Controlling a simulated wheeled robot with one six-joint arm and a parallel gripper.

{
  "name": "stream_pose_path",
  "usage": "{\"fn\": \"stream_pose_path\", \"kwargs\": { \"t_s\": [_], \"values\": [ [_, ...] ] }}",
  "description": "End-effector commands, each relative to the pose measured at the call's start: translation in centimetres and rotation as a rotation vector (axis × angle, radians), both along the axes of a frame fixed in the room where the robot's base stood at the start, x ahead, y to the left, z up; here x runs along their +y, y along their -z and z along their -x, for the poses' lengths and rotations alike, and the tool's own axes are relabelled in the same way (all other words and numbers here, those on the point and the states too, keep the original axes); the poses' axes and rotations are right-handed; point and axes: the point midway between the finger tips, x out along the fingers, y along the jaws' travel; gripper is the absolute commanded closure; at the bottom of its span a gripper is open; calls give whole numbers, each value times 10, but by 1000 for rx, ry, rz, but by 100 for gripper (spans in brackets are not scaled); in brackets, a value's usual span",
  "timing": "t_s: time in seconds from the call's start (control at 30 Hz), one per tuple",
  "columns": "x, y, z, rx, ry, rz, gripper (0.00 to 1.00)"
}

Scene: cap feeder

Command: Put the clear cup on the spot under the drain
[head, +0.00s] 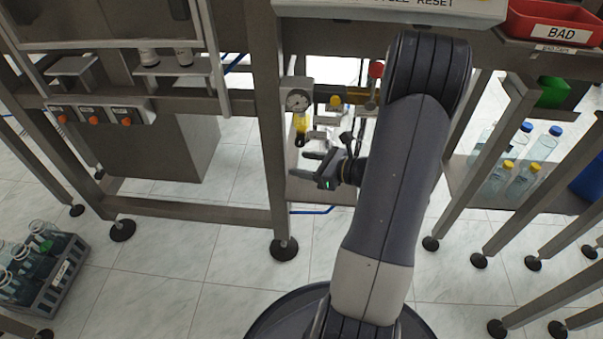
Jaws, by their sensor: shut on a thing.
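A pressure gauge (296,101) sits on a grey unit mounted beside the frame post in the head view. A yellow bowl-like part (301,124) hangs below it, and its drain end points down. My gripper (305,164) is low over the shelf (325,192), below and slightly right of the yellow part, with its fingers pointing left. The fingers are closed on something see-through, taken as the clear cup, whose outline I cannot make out. The spot under the drain cannot be told apart in this view.
The frame post (268,130) stands just left of my gripper. Red (376,69) and yellow (335,102) knobs stand behind it. Bottles (519,165) stand on the right shelf, below a red BAD bin (552,30). A crate of glassware (45,275) is at lower left.

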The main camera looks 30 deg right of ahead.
Motion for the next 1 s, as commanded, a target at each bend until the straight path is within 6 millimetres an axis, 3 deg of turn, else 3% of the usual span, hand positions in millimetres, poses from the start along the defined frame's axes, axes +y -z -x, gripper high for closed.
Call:
{"fn": "stream_pose_path", "kwargs": {
  "t_s": [0.2, 0.4, 0.8, 0.83, 1.0],
  "values": [
    [9, 0, -13, -1, -3, 0, 69],
    [7, 35, -11, 1, 0, -2, 69],
    [7, 39, -11, 0, 0, 0, 69],
    [7, 39, -11, -1, 0, 1, 47],
    [7, 38, -11, -1, 0, 1, 33]
  ]
}}
